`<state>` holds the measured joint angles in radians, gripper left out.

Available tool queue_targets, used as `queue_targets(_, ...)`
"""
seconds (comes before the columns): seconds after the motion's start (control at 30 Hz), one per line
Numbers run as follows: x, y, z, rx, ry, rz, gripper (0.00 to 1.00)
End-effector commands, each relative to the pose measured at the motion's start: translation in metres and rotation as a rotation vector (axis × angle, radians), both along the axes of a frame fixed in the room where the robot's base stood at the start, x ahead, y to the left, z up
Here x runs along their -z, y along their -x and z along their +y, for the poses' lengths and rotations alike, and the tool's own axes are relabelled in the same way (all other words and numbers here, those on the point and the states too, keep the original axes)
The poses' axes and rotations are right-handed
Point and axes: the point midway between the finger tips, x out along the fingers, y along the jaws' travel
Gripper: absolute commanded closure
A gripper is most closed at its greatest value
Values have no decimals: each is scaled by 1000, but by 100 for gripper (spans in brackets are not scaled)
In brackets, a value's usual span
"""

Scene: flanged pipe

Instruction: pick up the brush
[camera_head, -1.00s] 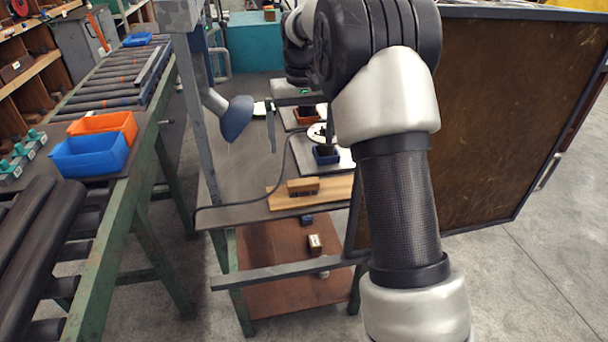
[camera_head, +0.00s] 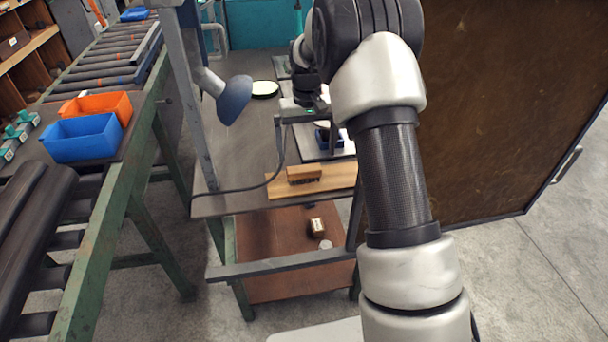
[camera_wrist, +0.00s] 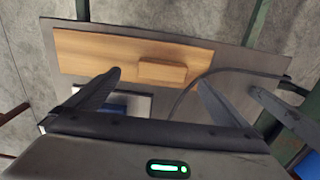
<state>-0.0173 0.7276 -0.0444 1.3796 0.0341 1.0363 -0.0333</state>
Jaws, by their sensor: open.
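The brush (camera_head: 304,174) has a light wooden block on top and dark bristles below. It stands on a wooden board (camera_head: 340,182) near the front of the workbench. In the wrist view the brush (camera_wrist: 162,72) shows from above, beyond and between my fingertips. My gripper (camera_wrist: 160,82) is open and empty, with its fingers well apart. In the head view my gripper (camera_head: 305,125) is above the bench, behind the brush and apart from it.
A blue bin (camera_head: 327,136) stands on a light plate behind the board. A dark cable (camera_head: 235,191) runs along the bench's left side. A blue lamp-like hood (camera_head: 235,98) hangs at the left. A large brown panel (camera_head: 500,110) stands on the right. A lower shelf (camera_head: 280,240) holds small items.

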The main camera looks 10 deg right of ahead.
Motion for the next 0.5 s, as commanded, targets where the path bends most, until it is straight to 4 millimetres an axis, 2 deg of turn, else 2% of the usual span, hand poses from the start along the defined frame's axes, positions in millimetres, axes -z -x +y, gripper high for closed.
queue_targets(0.27, 17, -1, 2, 0, 0, 1, 0)
queue_targets(0.5, 52, -3, 6, 1, 0, 2, 0)
